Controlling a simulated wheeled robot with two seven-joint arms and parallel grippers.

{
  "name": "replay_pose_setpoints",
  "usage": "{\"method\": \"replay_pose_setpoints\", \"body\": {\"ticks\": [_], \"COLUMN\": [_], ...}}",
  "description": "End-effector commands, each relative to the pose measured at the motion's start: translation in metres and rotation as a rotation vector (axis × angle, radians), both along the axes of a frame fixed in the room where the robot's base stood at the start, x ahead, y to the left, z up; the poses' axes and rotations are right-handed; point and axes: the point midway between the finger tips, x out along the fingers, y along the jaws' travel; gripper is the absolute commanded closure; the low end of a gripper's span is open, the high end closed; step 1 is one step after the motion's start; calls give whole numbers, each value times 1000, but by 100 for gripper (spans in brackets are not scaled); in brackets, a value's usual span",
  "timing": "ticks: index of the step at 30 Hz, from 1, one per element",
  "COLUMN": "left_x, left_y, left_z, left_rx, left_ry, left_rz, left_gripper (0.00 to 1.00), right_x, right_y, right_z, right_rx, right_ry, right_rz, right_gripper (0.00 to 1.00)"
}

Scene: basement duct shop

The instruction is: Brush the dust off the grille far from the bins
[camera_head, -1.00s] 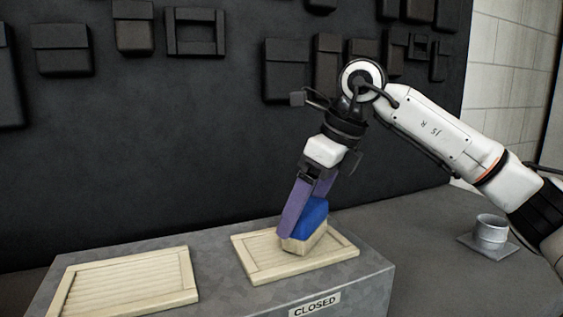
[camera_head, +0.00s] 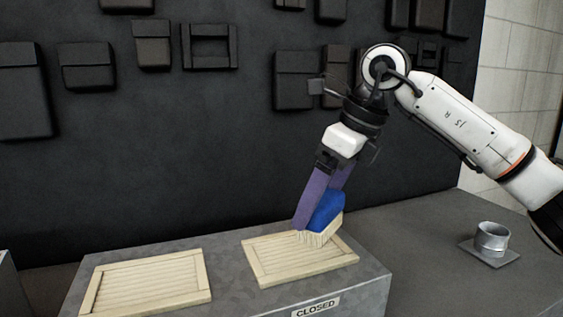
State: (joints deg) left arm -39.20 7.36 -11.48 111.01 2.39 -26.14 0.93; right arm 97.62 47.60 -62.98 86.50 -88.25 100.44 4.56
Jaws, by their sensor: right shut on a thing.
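Two cream slatted grilles lie flat on a grey metal duct box (camera_head: 235,292): a left grille (camera_head: 150,282) and a right grille (camera_head: 300,262). My right gripper (camera_head: 316,213), with purple fingers, is shut on a blue brush (camera_head: 327,210) with pale bristles. The brush is tilted, its bristles over the back part of the right grille; whether they touch it I cannot tell. I cannot make out dust on either grille. My left gripper is not in view.
Several dark boxes (camera_head: 87,66) hang on the black wall behind. A "CLOSED" label (camera_head: 316,307) is on the box's front. A metal cup-like collar on a plate (camera_head: 491,243) stands at the right. A grey object (camera_head: 10,285) shows at the left edge.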

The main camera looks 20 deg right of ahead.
Motion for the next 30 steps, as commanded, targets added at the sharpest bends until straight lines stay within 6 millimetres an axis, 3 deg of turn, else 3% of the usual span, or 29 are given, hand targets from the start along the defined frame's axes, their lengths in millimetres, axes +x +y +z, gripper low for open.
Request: {"method": "replay_pose_setpoints", "body": {"ticks": [1,8,30], "left_x": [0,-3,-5], "left_y": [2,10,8], "left_z": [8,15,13], "left_rx": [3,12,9], "left_ry": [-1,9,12], "left_rz": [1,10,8], "left_gripper": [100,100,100], "right_x": [0,1,1], "right_y": [0,1,1], "right_z": [10,25,25], "right_rx": [0,0,1], "right_ry": [-1,0,-1], "right_rz": [1,2,2], "right_gripper": [39,39,39]}}
